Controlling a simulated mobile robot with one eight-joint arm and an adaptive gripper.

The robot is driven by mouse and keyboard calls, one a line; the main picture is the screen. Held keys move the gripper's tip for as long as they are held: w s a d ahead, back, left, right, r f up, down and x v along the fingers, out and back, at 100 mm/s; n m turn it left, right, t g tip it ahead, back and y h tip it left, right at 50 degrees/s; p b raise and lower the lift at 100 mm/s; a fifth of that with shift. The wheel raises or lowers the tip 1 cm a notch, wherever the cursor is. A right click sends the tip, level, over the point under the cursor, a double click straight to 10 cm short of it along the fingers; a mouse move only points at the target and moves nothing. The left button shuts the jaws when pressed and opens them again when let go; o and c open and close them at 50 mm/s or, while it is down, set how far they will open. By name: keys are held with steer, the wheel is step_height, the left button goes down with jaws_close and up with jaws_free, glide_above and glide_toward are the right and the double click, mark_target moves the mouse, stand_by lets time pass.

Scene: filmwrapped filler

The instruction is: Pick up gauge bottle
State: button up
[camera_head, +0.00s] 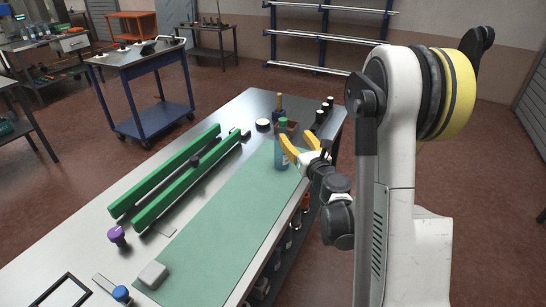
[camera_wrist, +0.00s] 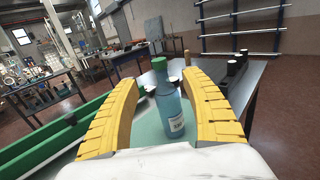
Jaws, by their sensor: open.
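The gauge bottle looks to be the blue bottle with a green cap (camera_head: 281,152), standing upright on the green mat (camera_head: 215,230) near the far end of the workbench. In the wrist view the bottle (camera_wrist: 171,108) stands between my yellow fingers, with a white label low on its front. My gripper (camera_head: 294,149) is open around the bottle, with a gap visible on both sides in the wrist view (camera_wrist: 168,85). In the head view a yellow finger covers part of the bottle's right side.
Green rails (camera_head: 185,178) lie left of the mat. A dark bottle (camera_head: 279,103), a round tin (camera_head: 263,125) and black-bodied items (camera_head: 322,113) stand behind the bottle. A purple-topped knob (camera_head: 117,235), a grey block (camera_head: 152,275) and a blue-capped item (camera_head: 121,294) are at the near end.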

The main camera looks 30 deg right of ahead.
mark_target(284, 124)
steer(key=shift+n, duration=0.3)
steer(key=w, duration=0.5)
steer(key=shift+d+f+b, duration=0.3)
steer(key=shift+f, duration=0.1)
steer(key=w, duration=0.2)
steer(key=w+b, duration=0.1)
steer(key=w, duration=0.2)
steer(key=shift+w+d+r+b, duration=0.2)
steer(key=shift+w+d+b, duration=0.1)
steer(key=shift+w, duration=0.1)
jaws_close()
